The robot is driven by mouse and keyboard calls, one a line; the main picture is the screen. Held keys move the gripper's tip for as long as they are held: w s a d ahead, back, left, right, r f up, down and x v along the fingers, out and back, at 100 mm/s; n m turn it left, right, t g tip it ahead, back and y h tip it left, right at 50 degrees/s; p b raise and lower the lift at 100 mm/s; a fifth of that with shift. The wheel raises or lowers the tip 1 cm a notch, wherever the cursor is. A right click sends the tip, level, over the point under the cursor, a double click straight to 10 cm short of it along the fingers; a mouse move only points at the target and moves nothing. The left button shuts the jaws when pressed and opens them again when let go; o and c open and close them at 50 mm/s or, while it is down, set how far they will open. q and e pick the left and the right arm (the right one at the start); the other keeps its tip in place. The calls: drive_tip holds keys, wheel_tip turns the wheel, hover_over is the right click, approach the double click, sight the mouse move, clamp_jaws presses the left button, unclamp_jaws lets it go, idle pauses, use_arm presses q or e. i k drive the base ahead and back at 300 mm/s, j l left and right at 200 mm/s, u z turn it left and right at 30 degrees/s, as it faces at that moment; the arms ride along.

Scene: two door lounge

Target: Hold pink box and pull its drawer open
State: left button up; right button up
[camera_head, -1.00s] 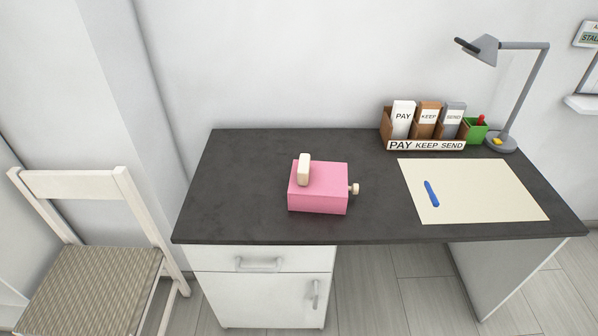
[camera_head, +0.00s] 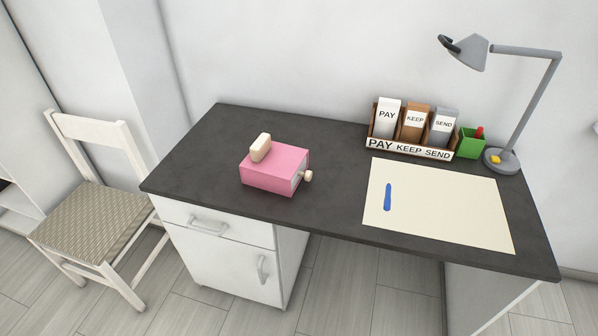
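The pink box (camera_head: 272,170) stands on the dark desk top, left of the middle. A cream upright block (camera_head: 261,147) sits on its top like a handle. A small round cream knob (camera_head: 307,176) sticks out of its right-hand end, where a pale panel (camera_head: 298,177) shows. The panel looks flush with the box. Neither of my grippers is in view, and nothing touches the box.
The desk (camera_head: 330,217) has a cream sheet (camera_head: 440,210) with a blue pen (camera_head: 387,197) on it. Behind are a PAY KEEP SEND holder (camera_head: 408,149), a green cup (camera_head: 471,143) and a grey lamp (camera_head: 502,160). A white chair (camera_head: 95,205) stands left. Desk space around the box is clear.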

sight(308, 176)
drive_tip(key=i+j+z, duration=0.15)
drive_tip(key=i+j, duration=0.15)
drive_tip(key=i+j+z, duration=0.2)
drive_tip(key=j, duration=0.3)
drive_tip(key=i+j+z, duration=0.15)
drive_tip(key=i+j, duration=0.2)
drive_tip(key=j, duration=0.15)
